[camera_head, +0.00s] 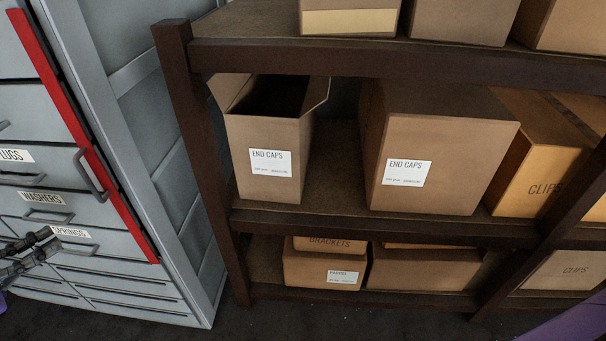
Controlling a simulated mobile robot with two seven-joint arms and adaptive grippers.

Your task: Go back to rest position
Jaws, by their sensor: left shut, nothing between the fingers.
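My right gripper is not in view.
A dark shelf rack (400,60) fills the middle and right. It bears an open END CAPS box (265,190), a closed END CAPS box (440,130) and CLIPS boxes (530,180). A red bar (80,120) with a handle runs down the cabinet. Dark floor (300,323) shows below.

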